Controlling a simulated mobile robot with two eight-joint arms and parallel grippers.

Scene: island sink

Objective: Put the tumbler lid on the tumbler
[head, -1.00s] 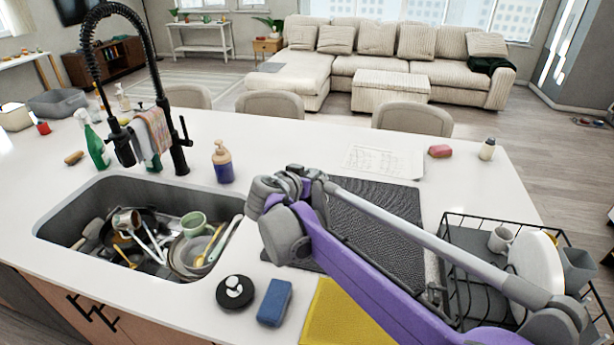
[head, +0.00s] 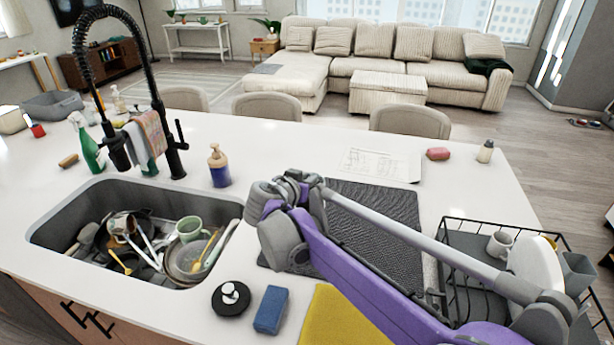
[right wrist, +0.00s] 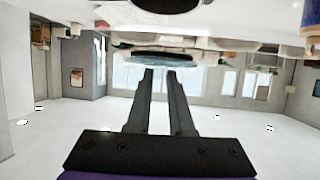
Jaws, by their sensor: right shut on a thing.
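My right gripper (right wrist: 160,72) shows in the right wrist view, which is upside down. Its two dark fingers are nearly together at a thin, dark, disc-like thing seen edge-on, which looks like the tumbler lid (right wrist: 163,57). In the head view my right arm comes in from the lower right over the dish mat, and its own links hide the fingertips and what they hold. I cannot make out the tumbler in the head view; it may be behind my arm. A dark rounded thing at the top of the wrist view is cut off. My left gripper is not in view.
The sink (head: 70,205) at left holds several dishes. The faucet (head: 170,120) and soap bottle (head: 219,167) stand behind it. A black disc with a white knob (head: 231,298), a blue sponge (head: 271,310) and a yellow cloth (head: 345,318) lie in front. A wire dish rack (head: 450,222) stands at right.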

